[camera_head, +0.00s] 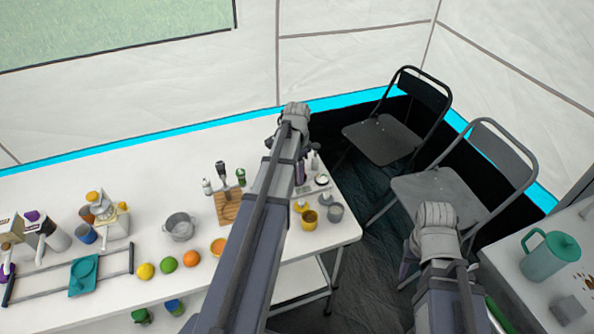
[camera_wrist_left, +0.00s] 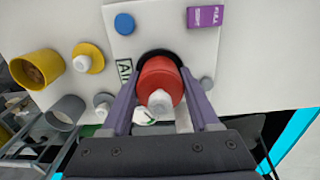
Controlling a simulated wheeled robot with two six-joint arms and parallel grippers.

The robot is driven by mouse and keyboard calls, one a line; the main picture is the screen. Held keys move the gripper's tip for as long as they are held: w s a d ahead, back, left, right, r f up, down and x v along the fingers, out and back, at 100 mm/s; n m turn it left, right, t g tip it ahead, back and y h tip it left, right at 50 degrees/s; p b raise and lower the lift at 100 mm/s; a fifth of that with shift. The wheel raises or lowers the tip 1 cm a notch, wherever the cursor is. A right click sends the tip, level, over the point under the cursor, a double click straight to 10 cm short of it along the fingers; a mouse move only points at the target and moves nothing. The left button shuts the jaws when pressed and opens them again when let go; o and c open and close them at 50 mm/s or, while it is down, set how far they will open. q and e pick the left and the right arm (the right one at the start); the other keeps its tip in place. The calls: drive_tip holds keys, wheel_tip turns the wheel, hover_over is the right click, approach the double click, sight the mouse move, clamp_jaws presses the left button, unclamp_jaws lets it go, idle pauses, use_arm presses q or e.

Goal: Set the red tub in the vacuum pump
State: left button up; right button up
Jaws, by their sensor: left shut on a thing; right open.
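The red tub (camera_wrist_left: 160,80), with a white knob-like part on its near end, is between the purple fingers of my left gripper (camera_wrist_left: 158,76) in the left wrist view. The gripper is shut on it. Behind the tub is a black ring (camera_wrist_left: 146,57) on a white plate marked "AIR", probably the vacuum pump; I cannot tell whether the tub touches it or sits inside. In the head view my left gripper (camera_head: 300,172) is over the table's right end, mostly hidden by my arm. My right gripper (camera_head: 404,268) is open beyond the table's right edge, mostly hidden.
Near the left gripper are a yellow mug (camera_head: 309,219), a grey mug (camera_head: 335,212) and a purple box (camera_wrist_left: 205,16). A grey pot (camera_head: 180,227), a cutting board (camera_head: 228,207) and fruit stand further left. Folding chairs (camera_head: 383,138) are behind the table's right end.

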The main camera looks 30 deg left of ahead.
use_arm(q)
drive_tip(key=shift+r, duration=0.15)
drive_tip(key=shift+r+p, duration=0.5)
drive_tip(key=shift+p, duration=0.1)
drive_tip(key=shift+r, duration=0.1)
drive_tip(key=shift+f+b, duration=0.75)
drive_tip(key=shift+f, duration=0.1)
idle(0.5)
drive_tip(key=shift+r, duration=0.2)
drive_tip(key=shift+r+p, duration=0.7)
drive_tip(key=shift+p, duration=0.2)
drive_tip(key=shift+f+b, duration=0.9)
idle(0.4)
drive_tip(key=o, duration=0.7)
